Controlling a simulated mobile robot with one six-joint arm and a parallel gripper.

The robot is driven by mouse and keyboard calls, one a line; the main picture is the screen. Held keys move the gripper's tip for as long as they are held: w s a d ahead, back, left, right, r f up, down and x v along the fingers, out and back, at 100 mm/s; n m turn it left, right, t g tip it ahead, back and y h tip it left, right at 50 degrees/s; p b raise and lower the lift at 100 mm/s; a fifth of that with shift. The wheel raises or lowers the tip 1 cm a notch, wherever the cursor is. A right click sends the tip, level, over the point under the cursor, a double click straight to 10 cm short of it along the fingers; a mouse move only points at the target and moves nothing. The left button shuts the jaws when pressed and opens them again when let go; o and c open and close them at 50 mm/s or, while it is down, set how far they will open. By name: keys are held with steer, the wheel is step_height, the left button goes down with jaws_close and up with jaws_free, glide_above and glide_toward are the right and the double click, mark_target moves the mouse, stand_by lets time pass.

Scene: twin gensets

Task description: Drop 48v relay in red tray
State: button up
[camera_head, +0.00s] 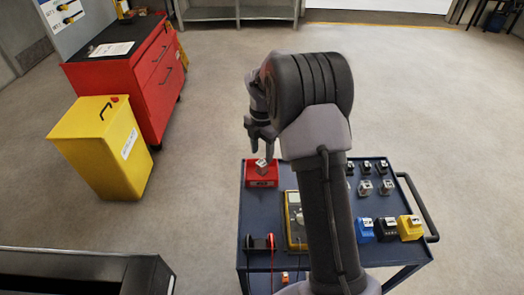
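A small red tray (262,182) stands at the far left corner of the dark blue cart top (258,215). A small pale block with a white label, seemingly a relay (261,163), shows at the tray, just under my gripper's fingertips. My gripper (262,153) points down over the tray. At this size I cannot tell whether its fingers touch the block, or whether the block rests in the tray. The label is too small to read. Similar clear relays (387,186) stand on the right of the cart. My arm hides the middle of the cart.
Blue, black and yellow blocks (410,227) stand at the right. A yellow bin (105,160) and red cabinet (150,80) stand at left. Open floor lies beyond the cart.

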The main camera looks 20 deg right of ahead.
steer(key=shift+o, duration=0.3)
step_height(320, 180, up, 17)
steer(key=p, duration=0.7)
steer(key=s+a+r+m+t+b, duration=0.2)
steer(key=s+a+r+m, duration=0.3)
steer(key=s+r+m, duration=0.15)
steer(key=s+a+m+t+y+b, duration=0.1)
steer(key=s+a+m, duration=0.4)
steer(key=s+m, duration=0.5)
steer(key=s+a+f+m+t+y+b, duration=0.1)
steer(key=s+a+m, duration=0.4)
steer(key=s+m, duration=0.5)
steer(key=s+t, duration=0.1)
steer(key=s, duration=0.2)
steer(key=shift+s+a+f+t+b, duration=0.15)
steer(key=shift+s+f+t+b, duration=0.15)
steer(key=shift+s+t+b, duration=0.1)
